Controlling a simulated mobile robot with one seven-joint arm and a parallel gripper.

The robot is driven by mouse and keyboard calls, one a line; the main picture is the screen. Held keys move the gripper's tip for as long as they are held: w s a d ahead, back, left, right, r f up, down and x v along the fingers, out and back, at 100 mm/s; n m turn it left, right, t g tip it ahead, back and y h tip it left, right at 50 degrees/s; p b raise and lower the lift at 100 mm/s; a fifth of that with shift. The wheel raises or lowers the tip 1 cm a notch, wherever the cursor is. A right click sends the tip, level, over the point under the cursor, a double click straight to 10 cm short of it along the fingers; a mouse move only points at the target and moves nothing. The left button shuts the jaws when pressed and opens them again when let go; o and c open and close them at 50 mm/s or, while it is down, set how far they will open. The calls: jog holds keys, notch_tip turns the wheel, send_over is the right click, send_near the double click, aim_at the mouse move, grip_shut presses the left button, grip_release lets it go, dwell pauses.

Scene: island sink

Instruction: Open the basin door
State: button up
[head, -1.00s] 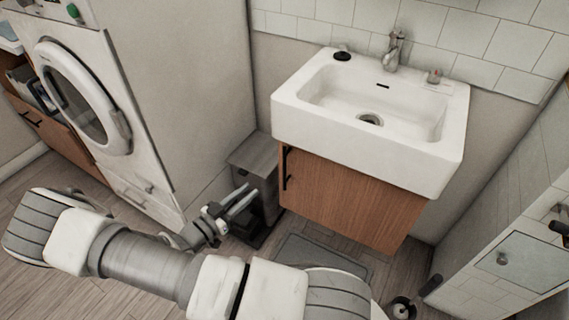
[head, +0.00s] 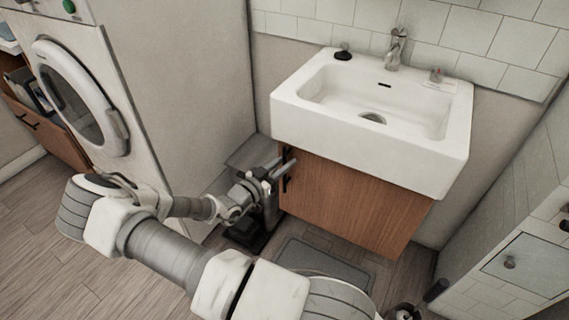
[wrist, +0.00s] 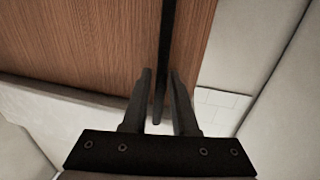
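The basin door (head: 350,207) is the brown wood front under the white sink (head: 300,118), and it looks closed. Its black vertical handle (head: 287,182) is at the door's left edge. My gripper (head: 279,166) is at the handle in the head view, partly covering it. In the wrist view the wood door (wrist: 80,45) fills the upper left. The dark handle (wrist: 167,40) runs down between the two fingers of my gripper (wrist: 161,74), one on each side. The fingers are apart, with gaps showing beside the handle; I see no clear contact.
A white washing machine (head: 165,70) stands left of the basin. A grey bin (head: 248,160) is beside the door, behind my gripper. A grey mat (head: 322,262) lies on the floor below. The floor at the lower left is clear.

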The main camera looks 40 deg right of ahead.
grip_shut()
dwell(1.4)
